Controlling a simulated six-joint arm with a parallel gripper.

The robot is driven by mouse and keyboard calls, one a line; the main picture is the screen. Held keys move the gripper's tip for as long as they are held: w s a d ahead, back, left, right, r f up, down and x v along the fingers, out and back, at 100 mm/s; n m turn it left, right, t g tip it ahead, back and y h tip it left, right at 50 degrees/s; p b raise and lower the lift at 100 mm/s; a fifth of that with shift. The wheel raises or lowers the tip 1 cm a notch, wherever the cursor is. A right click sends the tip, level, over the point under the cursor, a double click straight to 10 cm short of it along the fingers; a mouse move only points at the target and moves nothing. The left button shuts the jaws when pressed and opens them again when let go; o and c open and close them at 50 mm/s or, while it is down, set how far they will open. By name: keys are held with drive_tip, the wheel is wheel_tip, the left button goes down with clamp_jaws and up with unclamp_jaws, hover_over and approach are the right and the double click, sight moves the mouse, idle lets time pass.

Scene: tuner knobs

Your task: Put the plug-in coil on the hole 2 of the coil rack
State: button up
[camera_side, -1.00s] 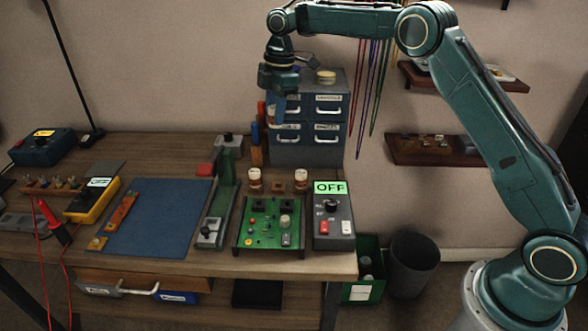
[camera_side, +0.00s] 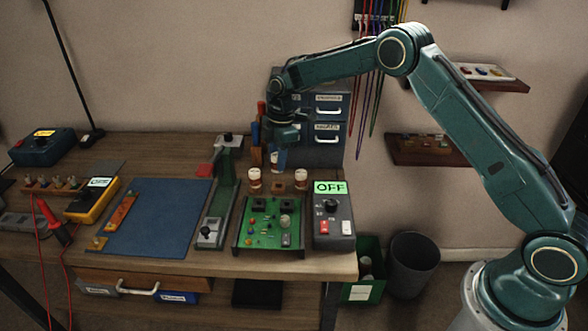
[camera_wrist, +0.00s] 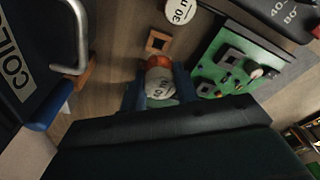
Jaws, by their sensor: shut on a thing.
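My gripper (camera_side: 277,158) is shut on a plug-in coil, with its blue fingers pointing down. The coil shows in the wrist view as a white cap (camera_wrist: 160,85) marked what looks like 40 m, with an orange-brown part beside it. In the side view my gripper and the held coil are above and behind a small brown square socket (camera_side: 277,187). That socket stands between two other red-brown coils with white tops, one on the left (camera_side: 254,179) and one on the right (camera_side: 301,179). The wrist view shows the square socket (camera_wrist: 158,42) empty, near a coil marked 30 m (camera_wrist: 180,12). Hole numbers are not readable.
The green circuit board (camera_side: 271,222) and the grey box reading OFF (camera_side: 333,215) stand in front of the coils. The drawer cabinet (camera_side: 325,150) stands close behind my gripper. Upright coloured tubes (camera_side: 256,145) are to its left. The blue mat (camera_side: 158,215) has clear room.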

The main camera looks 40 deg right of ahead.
sight(276, 155)
drive_tip(key=shift+f, duration=2.15)
drive_tip(key=shift+f, duration=0.55)
drive_tip(key=o, duration=1)
drive_tip(key=shift+r, duration=0.1)
drive_tip(key=r, duration=1)
drive_tip(key=shift+d+r, duration=0.2)
drive_tip(key=shift+r, duration=0.3)
drive_tip(key=shift+s, duration=0.1)
